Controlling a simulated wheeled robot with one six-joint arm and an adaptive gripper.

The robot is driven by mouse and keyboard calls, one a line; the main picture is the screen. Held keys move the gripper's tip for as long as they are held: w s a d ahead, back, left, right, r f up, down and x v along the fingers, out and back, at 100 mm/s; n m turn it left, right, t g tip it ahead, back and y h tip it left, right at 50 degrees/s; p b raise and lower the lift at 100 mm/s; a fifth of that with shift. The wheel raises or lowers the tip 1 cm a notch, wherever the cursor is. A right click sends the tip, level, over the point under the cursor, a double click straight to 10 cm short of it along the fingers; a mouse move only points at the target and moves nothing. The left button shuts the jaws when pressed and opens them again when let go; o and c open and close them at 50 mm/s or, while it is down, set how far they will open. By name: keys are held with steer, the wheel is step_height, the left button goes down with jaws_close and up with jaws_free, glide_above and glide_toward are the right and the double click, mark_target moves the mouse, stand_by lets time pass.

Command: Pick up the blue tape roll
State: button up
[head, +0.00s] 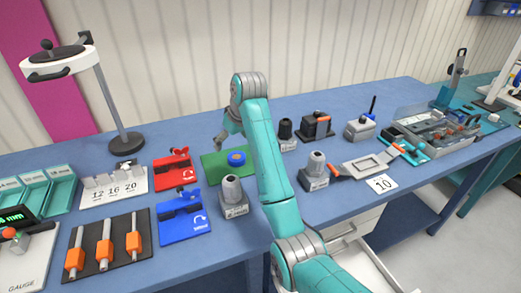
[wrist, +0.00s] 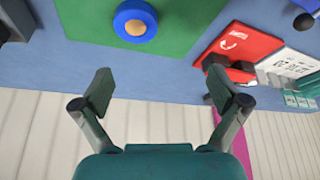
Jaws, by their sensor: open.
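The blue tape roll (head: 237,158) lies flat on a green mat (head: 212,168) on the blue bench, left of my arm in the head view. In the wrist view the roll (wrist: 135,21) is a blue ring with a pale brown core, near the top edge on the green mat (wrist: 83,33). My gripper (wrist: 164,88) is open and empty, its two fingers spread wide. The roll appears beyond the fingertips, apart from them. In the head view my gripper (head: 221,140) is small, above the back left of the mat, partly hidden by my arm.
A red holder (head: 172,172) stands left of the mat, and a blue holder (head: 183,222) stands in front of that. A grey cone-topped block (head: 233,197) stands just in front of the mat. The white wall (head: 180,60) rises behind the bench.

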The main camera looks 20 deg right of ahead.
steer(key=d, duration=0.4)
glide_above(237, 156)
steer(key=s+d, duration=0.1)
steer(key=s, duration=0.1)
steer(key=shift+m, duration=0.3)
step_height(237, 156, down, 4)
steer(key=shift+s+d+f, duration=0.1)
steer(key=shift+f, duration=0.15)
steer(key=shift+a+x, duration=0.1)
steer(key=shift+x, duration=1.4)
steer(key=shift+a+x, duration=0.15)
steer(key=shift+x, duration=1.4)
steer(key=shift+s, duration=0.25)
steer(key=c, duration=1.2)
